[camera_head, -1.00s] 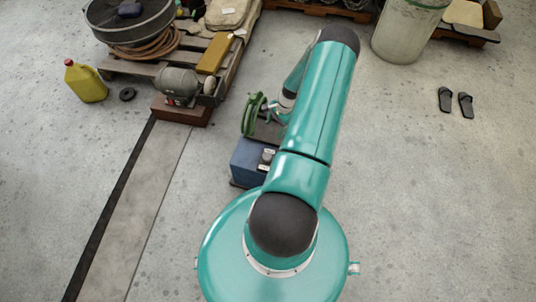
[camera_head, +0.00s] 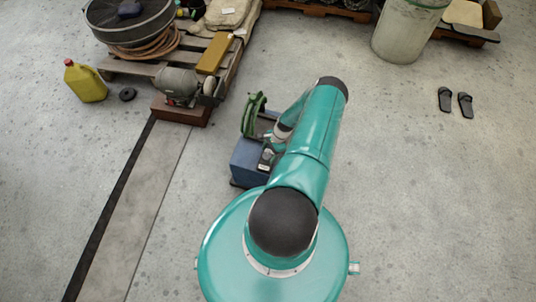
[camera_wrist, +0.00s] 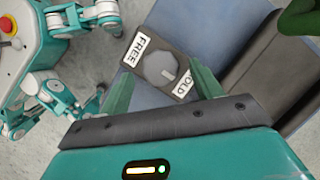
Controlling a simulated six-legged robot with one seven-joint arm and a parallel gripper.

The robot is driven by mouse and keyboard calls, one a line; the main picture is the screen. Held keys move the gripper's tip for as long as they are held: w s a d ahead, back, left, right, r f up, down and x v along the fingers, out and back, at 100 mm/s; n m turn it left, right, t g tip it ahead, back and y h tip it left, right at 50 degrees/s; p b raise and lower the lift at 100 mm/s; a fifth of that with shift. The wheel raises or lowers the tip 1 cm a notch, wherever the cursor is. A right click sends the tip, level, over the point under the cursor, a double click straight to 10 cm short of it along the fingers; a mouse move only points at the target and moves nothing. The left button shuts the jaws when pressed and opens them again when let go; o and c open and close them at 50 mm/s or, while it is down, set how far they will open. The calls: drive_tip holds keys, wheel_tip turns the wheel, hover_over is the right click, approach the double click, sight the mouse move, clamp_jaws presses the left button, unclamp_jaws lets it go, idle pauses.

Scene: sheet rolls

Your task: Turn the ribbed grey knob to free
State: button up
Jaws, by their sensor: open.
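The ribbed grey knob (camera_wrist: 160,68) sits on a dark plate in the wrist view, between a white FREE label (camera_wrist: 137,50) at upper left and a HOLD label (camera_wrist: 183,84) at lower right. A small pale mark on the knob lies on its HOLD side. My gripper (camera_wrist: 160,70) is open, its two green fingers appearing either side of the knob in the picture. I cannot tell how far above the knob they are. The plate is on the blue box (camera_head: 248,158), partly hidden by my arm in the head view.
A green wheel (camera_head: 252,115) stands at the far end of the blue box. A grey motor (camera_head: 177,85) on a brown block is left of it, with a loaded pallet behind. A yellow can (camera_head: 85,82) stands far left.

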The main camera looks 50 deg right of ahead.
drive_tip(key=shift+x, duration=0.9)
drive_tip(key=c, duration=1)
